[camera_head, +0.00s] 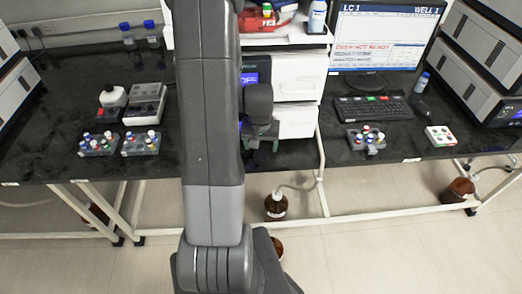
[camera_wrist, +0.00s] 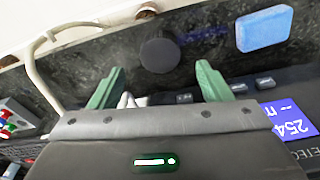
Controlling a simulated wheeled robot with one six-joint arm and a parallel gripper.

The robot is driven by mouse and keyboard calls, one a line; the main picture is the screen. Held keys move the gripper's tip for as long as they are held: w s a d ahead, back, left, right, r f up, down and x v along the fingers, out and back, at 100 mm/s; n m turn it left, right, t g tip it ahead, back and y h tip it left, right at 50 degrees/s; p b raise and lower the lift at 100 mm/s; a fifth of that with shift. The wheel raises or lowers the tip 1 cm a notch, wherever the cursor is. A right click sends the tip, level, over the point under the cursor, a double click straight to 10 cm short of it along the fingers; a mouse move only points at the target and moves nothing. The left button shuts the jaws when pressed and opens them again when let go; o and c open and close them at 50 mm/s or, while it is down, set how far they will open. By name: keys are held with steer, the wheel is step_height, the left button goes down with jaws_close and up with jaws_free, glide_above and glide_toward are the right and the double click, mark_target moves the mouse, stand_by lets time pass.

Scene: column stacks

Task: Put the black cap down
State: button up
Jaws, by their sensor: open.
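The black cap (camera_wrist: 159,55) is a dark round disc in the wrist view, seen against the dark bench top (camera_wrist: 100,52). It appears to lie flat on the bench, just beyond my fingertips and roughly centred between them. My gripper (camera_wrist: 160,68) is open, its two green fingers spread wide to either side and apart from the cap. In the head view my gripper (camera_head: 260,132) is partly hidden behind my arm, at the bench's front near the white instrument. The cap does not show in the head view.
A blue pad (camera_wrist: 264,28) lies right of the cap. A white instrument stack (camera_head: 297,85) stands close beside my gripper. Vial racks (camera_head: 98,145) stand to the left; a keyboard (camera_head: 372,108) and another rack (camera_head: 367,138) are to the right. A brown bottle (camera_head: 276,207) stands on the floor.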

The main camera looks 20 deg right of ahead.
mark_target(261, 159)
step_height(261, 159, up, 7)
steer(key=shift+s+a, duration=0.2)
steer(key=shift+s, duration=0.2)
steer(key=shift+s+f, duration=0.1)
steer(key=shift+f, duration=0.05)
stand_by(1.2)
